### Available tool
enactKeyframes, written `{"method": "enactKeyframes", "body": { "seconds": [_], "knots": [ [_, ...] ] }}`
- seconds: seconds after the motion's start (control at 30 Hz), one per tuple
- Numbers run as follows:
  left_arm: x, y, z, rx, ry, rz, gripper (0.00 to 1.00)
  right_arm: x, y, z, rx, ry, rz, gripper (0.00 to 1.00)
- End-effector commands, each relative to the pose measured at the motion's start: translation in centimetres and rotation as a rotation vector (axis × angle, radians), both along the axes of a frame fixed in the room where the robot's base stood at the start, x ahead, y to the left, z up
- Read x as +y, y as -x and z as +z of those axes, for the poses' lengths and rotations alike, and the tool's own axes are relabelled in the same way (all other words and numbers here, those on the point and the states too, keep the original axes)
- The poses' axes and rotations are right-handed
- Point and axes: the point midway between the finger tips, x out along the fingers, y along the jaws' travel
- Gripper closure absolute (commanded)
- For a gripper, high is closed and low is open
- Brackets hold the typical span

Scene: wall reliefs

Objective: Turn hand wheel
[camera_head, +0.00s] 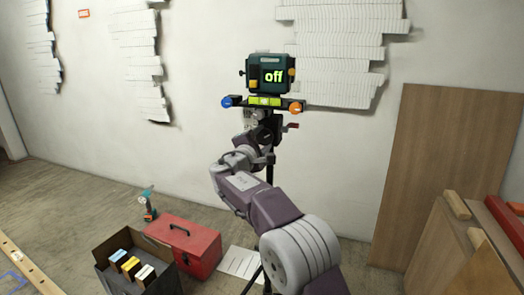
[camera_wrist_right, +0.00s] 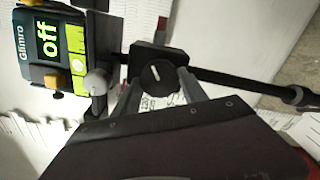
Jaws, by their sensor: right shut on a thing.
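The hand wheel (camera_wrist_right: 158,74) is a round black knob with a white mark, on the tripod head below a teal device. In the wrist view it sits between the two fingers of my right gripper (camera_wrist_right: 158,84), which is shut on it. In the head view my right gripper (camera_head: 264,137) reaches up to the tripod head and partly hides the wheel. The teal device (camera_head: 270,73) shows "off" in green; its screen also shows in the wrist view (camera_wrist_right: 48,40). My left gripper is not in view.
A crank with a red grip (camera_head: 291,126) sticks out right of the tripod head. A red toolbox (camera_head: 187,243), a dark open box (camera_head: 108,249) and a drill (camera_head: 149,209) are on the floor at left. A wooden board (camera_head: 440,170) leans on the wall at right.

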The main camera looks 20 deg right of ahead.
Motion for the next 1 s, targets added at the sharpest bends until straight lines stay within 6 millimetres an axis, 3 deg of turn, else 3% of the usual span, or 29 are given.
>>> {"method": "enactKeyframes", "body": {
  "seconds": [0.1,0.4,1.0],
  "knots": [
    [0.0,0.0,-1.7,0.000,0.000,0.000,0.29,0.0,0.0,-0.5,-0.060,-0.088,-0.001,0.90],
    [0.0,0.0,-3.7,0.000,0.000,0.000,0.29,0.0,0.0,-0.2,-0.190,-0.282,-0.001,0.90],
    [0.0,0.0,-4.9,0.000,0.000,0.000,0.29,0.0,0.0,0.1,-0.293,-0.436,-0.001,0.90]
  ]
}}
